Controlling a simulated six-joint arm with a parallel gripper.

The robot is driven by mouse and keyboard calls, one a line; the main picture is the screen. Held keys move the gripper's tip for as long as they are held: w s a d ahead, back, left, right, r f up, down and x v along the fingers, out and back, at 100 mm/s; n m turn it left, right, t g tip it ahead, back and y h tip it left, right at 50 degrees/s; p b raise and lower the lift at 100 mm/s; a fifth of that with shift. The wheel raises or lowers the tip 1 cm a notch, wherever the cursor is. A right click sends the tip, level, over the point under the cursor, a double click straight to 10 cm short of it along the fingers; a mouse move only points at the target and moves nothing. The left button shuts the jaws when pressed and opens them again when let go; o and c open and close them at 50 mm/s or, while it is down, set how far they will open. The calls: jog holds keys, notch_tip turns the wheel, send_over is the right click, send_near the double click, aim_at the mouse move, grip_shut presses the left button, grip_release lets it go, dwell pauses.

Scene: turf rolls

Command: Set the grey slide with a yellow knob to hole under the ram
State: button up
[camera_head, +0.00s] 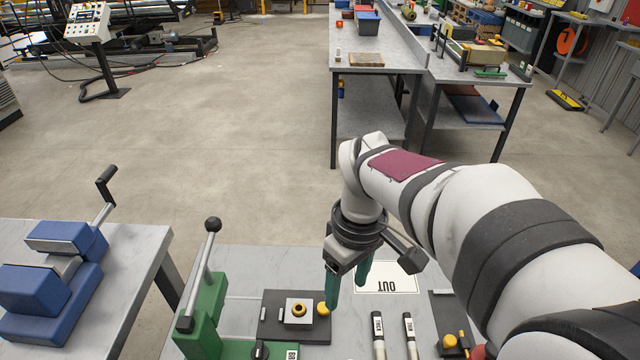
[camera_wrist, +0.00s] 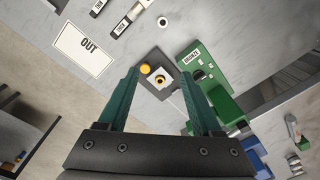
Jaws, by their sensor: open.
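The slide is a light grey block (camera_head: 298,311) with a brass-coloured ring in its top, on a dark base plate (camera_head: 270,325). A yellow knob (camera_head: 323,308) is at its right side. In the wrist view the block (camera_wrist: 160,78) and knob (camera_wrist: 145,69) lie between my finger lines, the knob nearer the left finger. My gripper (camera_head: 347,290) is open and empty, with teal fingers pointing down; it appears above the knob's right side, not clearly touching. The green press (camera_head: 203,318) with a black-ball lever stands left of the plate. I cannot make out the ram.
A white OUT card (camera_head: 386,277) lies right of my gripper. Two labelled dark-and-white tools (camera_head: 378,335) lie in front of it. Another dark fixture with a yellow knob (camera_head: 449,341) is farther right. A blue vise-like device (camera_head: 50,275) stands on the left table.

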aim_at(324, 307)
jog(key=w+a+f+n, duration=0.4)
jog(key=w+n, duration=0.2)
jog(key=w, duration=0.2)
jog(key=shift+h, duration=0.3)
jog(key=f, duration=1.5)
jog(key=shift+s+d+f, duration=0.2)
grip_shut()
